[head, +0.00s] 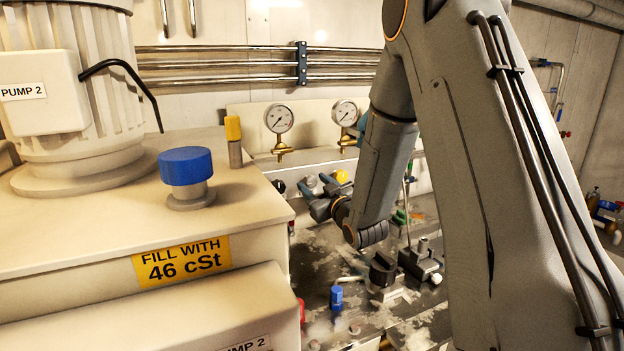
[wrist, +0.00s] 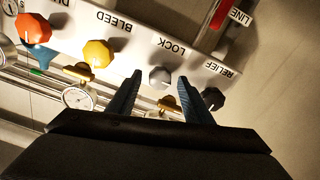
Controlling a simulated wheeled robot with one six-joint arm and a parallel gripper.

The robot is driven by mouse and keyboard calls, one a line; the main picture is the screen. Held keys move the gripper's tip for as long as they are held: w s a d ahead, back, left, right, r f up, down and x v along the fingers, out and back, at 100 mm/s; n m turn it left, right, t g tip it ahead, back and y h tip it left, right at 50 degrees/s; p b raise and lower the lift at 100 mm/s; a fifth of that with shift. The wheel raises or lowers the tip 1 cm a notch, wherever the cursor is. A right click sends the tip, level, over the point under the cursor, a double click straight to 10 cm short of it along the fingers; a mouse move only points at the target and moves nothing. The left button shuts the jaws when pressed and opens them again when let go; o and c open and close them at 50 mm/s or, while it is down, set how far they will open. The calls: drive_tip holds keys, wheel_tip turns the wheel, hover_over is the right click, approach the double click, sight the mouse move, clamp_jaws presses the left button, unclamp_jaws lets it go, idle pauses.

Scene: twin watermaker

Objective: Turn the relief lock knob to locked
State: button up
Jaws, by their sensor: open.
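In the wrist view, a row of knobs sits on a pale panel with upside-down labels. The grey knob (wrist: 160,78), beside the word LOCK, lies between my fingertips in the picture. A black knob (wrist: 213,98) sits beside the word RELIEF, just outside the right fingertip. My gripper (wrist: 160,76) is open, with its two blue fingers apart on either side of the grey knob. I see no clear contact, and I cannot tell how deep the fingers reach. In the head view my gripper (head: 316,186) is at the panel, partly hiding the knobs.
A yellow knob (wrist: 97,53) by BLEED and an orange knob (wrist: 33,28) are farther left. Gauges (head: 279,118) with brass fittings stand behind the panel. The tank with a blue cap (head: 186,166) fills the left. Valves and fittings crowd the deck below.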

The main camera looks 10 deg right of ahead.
drive_tip(key=shift+w+a, duration=0.2)
drive_tip(key=shift+w, duration=0.85)
drive_tip(key=c, duration=1.1)
drive_tip(key=shift+o, duration=0.2)
